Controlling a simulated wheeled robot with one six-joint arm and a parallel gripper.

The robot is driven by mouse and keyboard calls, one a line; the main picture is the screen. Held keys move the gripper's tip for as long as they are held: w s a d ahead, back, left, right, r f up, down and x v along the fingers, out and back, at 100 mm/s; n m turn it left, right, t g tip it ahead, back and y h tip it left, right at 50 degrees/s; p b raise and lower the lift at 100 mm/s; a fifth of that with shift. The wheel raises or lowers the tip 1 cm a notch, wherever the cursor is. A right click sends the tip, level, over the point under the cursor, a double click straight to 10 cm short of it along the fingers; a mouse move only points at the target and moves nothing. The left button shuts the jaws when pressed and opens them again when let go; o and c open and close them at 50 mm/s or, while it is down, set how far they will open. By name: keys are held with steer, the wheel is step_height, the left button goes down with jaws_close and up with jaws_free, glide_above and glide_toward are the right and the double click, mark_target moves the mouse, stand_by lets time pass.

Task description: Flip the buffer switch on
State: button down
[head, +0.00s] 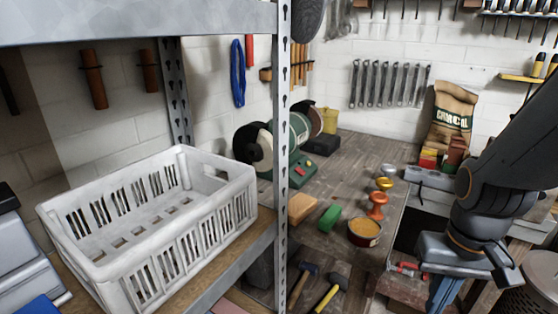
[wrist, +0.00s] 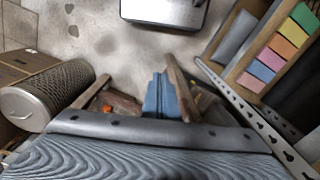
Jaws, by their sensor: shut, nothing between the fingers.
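The buffer (head: 296,137) stands on the wooden workbench behind the metal shelf post in the head view. My gripper (head: 468,262) is at the right of the head view, near the bench's front edge, well to the right of the buffer. It is shut and empty. The buffer and switch are not in the wrist view.
A shelf post (head: 282,130) and a white crate (head: 150,262) stand at the left. The wrist view shows a grey mesh bin (wrist: 48,95) and a blue object (wrist: 160,95).

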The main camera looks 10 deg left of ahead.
steer(key=shift+w+a, duration=0.1)
steer(key=shift+w, duration=0.25)
